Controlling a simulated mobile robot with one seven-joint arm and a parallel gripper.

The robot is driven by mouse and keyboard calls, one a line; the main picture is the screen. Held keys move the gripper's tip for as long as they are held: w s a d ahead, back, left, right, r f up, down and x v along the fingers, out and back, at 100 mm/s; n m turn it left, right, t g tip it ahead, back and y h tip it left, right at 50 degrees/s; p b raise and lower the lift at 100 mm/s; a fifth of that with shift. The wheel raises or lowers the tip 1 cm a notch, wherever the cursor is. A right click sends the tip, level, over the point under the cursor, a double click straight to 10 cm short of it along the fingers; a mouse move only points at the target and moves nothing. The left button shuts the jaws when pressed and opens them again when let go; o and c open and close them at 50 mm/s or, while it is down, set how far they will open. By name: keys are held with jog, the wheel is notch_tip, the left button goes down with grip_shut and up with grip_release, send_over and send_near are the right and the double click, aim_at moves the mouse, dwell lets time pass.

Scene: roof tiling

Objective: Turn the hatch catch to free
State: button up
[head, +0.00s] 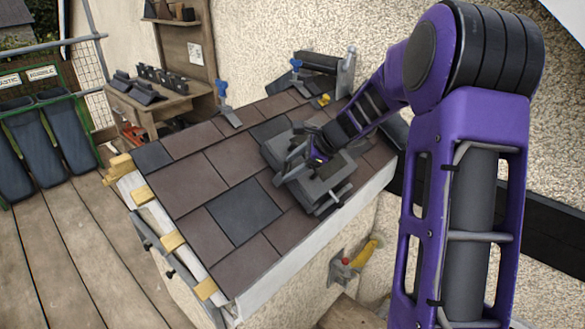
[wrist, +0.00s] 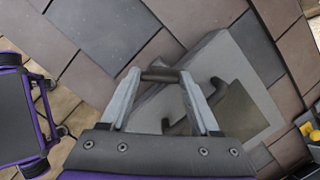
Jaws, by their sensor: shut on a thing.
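The grey hatch (head: 330,183) sits on the tiled roof slope in the head view, and its pale frame and flat face (wrist: 245,55) fill the right of the wrist view. My gripper (head: 312,160) is down at the hatch. In the wrist view my gripper (wrist: 160,78) has its two grey fingers on either side of a short dark bar, which looks like the hatch catch (wrist: 160,74). The bar lies across between the fingertips. My gripper and arm hide part of the hatch in the head view, and the catch's exact angle is hard to tell.
Brown and dark slates (head: 195,185) cover the roof around the hatch. Blue-topped clamps (head: 222,92) stand along its upper edge. A workbench (head: 160,105) with tiles is behind left. A yellow-handled tool (head: 368,250) hangs on the wall below the eave. The plank deck at left is clear.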

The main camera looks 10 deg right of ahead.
jog(key=n+g, duration=0.1)
jog(key=n, duration=0.3)
jog(key=shift+w+n+b, duration=0.1)
jog(key=shift+n+b, duration=0.2)
jog(key=shift+n, duration=0.1)
jog(key=n, duration=0.5)
jog(key=shift+g+b, duration=0.3)
jog(key=shift+g, duration=0.1)
jog(key=o, duration=1.4)
jog(key=shift+c, duration=0.2)
jog(key=p+v, duration=0.2)
jog(key=v, duration=1.5)
jog(key=shift+r, duration=0.4)
jog(key=shift+a, duration=0.15)
